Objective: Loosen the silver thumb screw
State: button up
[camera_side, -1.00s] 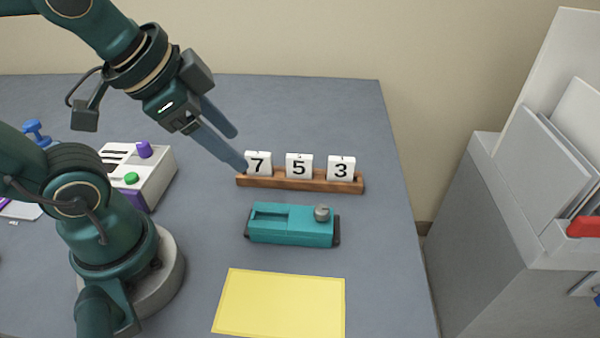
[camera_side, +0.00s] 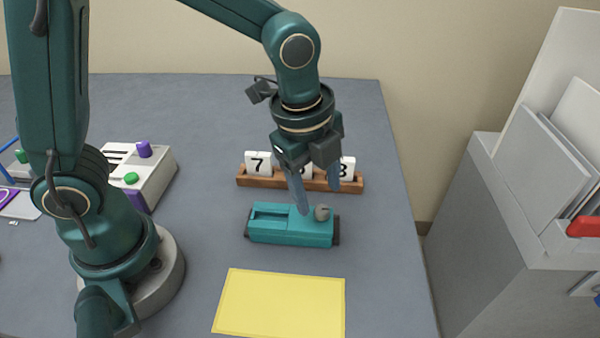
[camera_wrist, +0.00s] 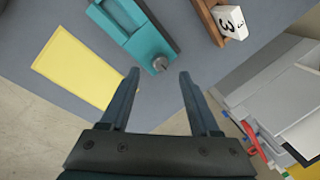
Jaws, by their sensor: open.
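The silver thumb screw (camera_side: 322,213) sits upright on the right end of the teal device (camera_side: 285,236), which lies on the grey table. My gripper (camera_side: 318,203) is open, with its fingers pointing down close to the screw. In the side view one fingertip overlaps the device's top just left of the screw. In the wrist view the screw (camera_wrist: 160,64) lies just beyond and between the two open fingertips (camera_wrist: 160,74). Nothing is held. I cannot tell whether a finger touches the device.
A wooden rack (camera_side: 262,181) with number blocks stands behind the device, partly hidden by my gripper. A yellow sheet (camera_side: 280,303) lies in front. A white box (camera_side: 155,177) with purple and green knobs is at left. A grey cabinet (camera_side: 470,230) stands at right.

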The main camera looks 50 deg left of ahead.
aim_at(321, 210)
jog(key=shift+x, duration=1.9)
grip_shut()
